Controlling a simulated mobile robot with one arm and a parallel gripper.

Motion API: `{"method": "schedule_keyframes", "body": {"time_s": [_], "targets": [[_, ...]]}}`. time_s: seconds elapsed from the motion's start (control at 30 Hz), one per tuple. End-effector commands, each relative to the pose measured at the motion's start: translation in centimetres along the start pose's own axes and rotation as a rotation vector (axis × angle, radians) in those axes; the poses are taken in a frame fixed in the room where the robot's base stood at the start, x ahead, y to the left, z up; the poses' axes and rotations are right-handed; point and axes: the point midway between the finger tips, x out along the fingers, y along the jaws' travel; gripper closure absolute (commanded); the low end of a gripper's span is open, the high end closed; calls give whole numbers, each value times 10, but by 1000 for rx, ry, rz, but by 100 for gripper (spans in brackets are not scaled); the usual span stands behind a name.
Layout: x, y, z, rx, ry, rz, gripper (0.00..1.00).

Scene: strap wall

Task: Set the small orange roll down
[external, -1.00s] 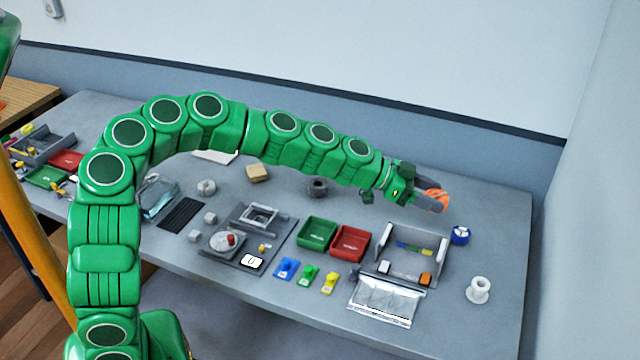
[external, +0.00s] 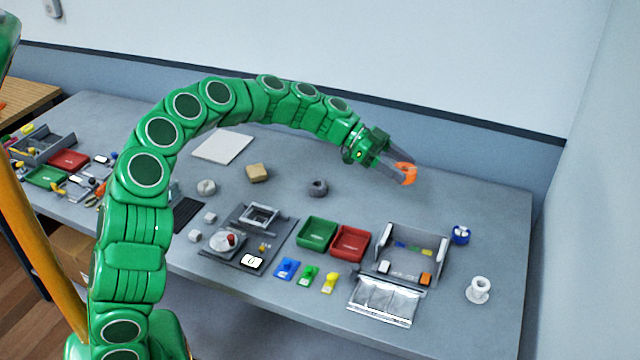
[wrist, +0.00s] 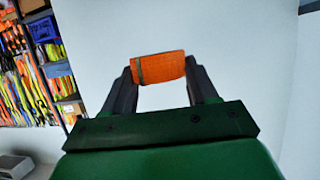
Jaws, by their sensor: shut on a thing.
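The small orange roll (external: 408,174) is between the fingertips of my gripper (external: 402,168) in the external view. My gripper is shut on it and holds it over the back right part of the grey table (external: 480,205). The height of the roll above the table is hard to tell. In the wrist view the orange roll (wrist: 160,67) spans the gap between the two dark fingers of my gripper (wrist: 162,72), with a pale wall behind it.
A blue roll (external: 461,235) and a white spool (external: 479,290) stand at the right. A dark grey roll (external: 318,187) stands left of the gripper. A grey open tray (external: 443,262), red bin (external: 350,243) and green bin (external: 317,233) sit nearer the front. The back right table is clear.

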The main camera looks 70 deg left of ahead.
Motion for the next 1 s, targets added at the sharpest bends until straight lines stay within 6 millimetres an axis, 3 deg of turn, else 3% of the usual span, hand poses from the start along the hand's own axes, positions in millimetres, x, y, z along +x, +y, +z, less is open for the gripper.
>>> {"method": "schedule_keyframes", "body": {"time_s": [0.33, 1.0], "targets": [[-19, -6, 7, 16, -1, 37, 73], [20, -6, 98, 12, -1, 37, 73]]}}
